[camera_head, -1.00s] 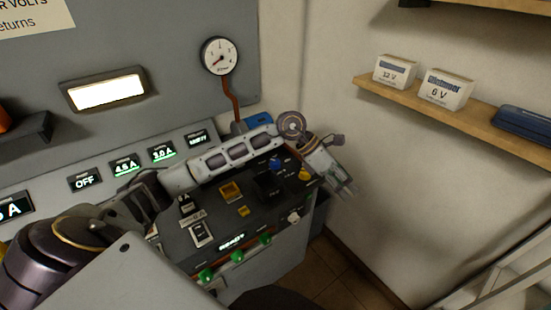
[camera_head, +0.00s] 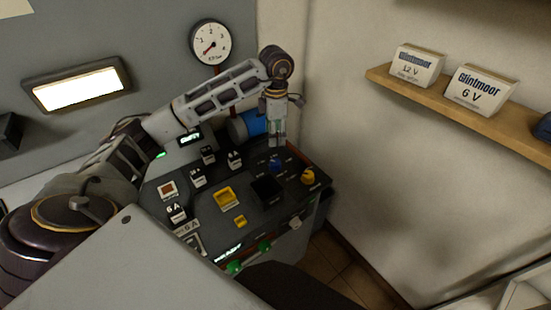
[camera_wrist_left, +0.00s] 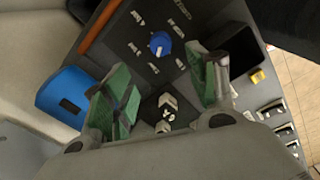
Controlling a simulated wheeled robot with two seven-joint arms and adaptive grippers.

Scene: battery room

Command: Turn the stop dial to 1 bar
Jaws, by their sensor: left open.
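A blue dial (camera_head: 275,165) sits near the back of the dark control panel (camera_head: 205,232), with pale markings around it. A yellow dial (camera_head: 308,177) stands to its right. The markings are too small to read, so I cannot tell which one is the stop dial. My left gripper (camera_head: 277,143) points down, open and empty, above and just behind the blue dial. In the left wrist view the blue dial (camera_wrist_left: 160,43) shows ahead, between the lines of the green-padded fingers, not touched. A round gauge (camera_head: 210,43) has its needle at lower left. My right gripper is out of view.
A blue cylinder (camera_head: 249,125) lies behind the panel, left of my gripper. A shelf (camera_head: 480,115) with white boxes hangs on the right wall.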

